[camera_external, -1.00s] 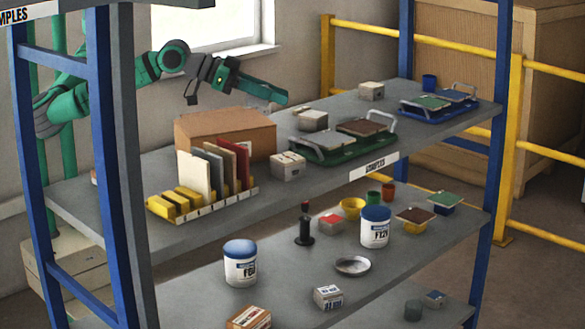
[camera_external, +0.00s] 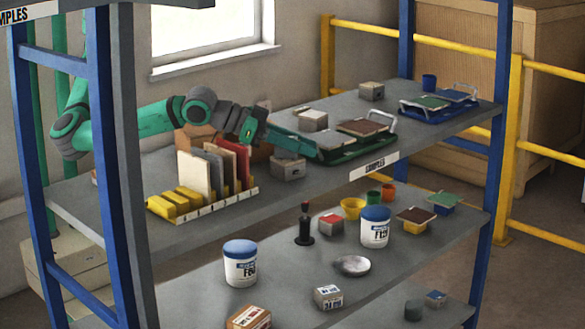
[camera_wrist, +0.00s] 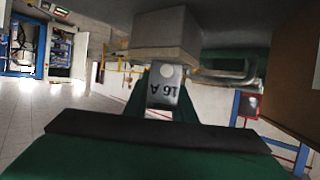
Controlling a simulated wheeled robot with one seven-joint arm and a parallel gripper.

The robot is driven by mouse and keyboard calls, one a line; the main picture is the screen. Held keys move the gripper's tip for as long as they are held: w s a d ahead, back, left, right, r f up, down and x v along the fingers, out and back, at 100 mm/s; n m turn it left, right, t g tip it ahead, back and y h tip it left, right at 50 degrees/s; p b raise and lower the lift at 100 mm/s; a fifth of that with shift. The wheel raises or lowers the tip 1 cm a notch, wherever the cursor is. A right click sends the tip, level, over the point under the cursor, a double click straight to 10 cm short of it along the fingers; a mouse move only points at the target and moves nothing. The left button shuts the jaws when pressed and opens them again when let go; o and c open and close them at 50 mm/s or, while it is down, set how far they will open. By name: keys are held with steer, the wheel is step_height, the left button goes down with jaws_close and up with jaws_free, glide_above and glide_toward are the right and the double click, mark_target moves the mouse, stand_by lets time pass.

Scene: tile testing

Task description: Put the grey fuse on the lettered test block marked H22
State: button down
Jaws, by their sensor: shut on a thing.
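The grey fuse (camera_wrist: 167,88), marked "16 A" upside down in the wrist view, sits between the green fingers of my gripper (camera_wrist: 163,103). My gripper is shut on it. In the external view my gripper (camera_external: 308,147) reaches right, low over the top shelf near the green tray's left end; the fuse cannot be made out there. A grey block with a pale plate (camera_wrist: 165,35) shows just beyond the fuse in the wrist view. The top shelf holds similar grey blocks, one in front of the gripper (camera_external: 288,168) and one behind (camera_external: 313,121). No H22 marking is readable.
The green tray (camera_external: 365,148) with dark plates and metal handles lies right of my gripper. A yellow rack (camera_external: 205,205) with upright tiles and the brown box (camera_external: 196,135) stand left. A blue tray (camera_external: 440,113) is farther right.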

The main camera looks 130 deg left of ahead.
steer(key=shift+f, duration=0.15)
steer(key=c, duration=1.5)
jaws_free()
steer(key=v, duration=1.2)
steer(key=shift+d, duration=0.1)
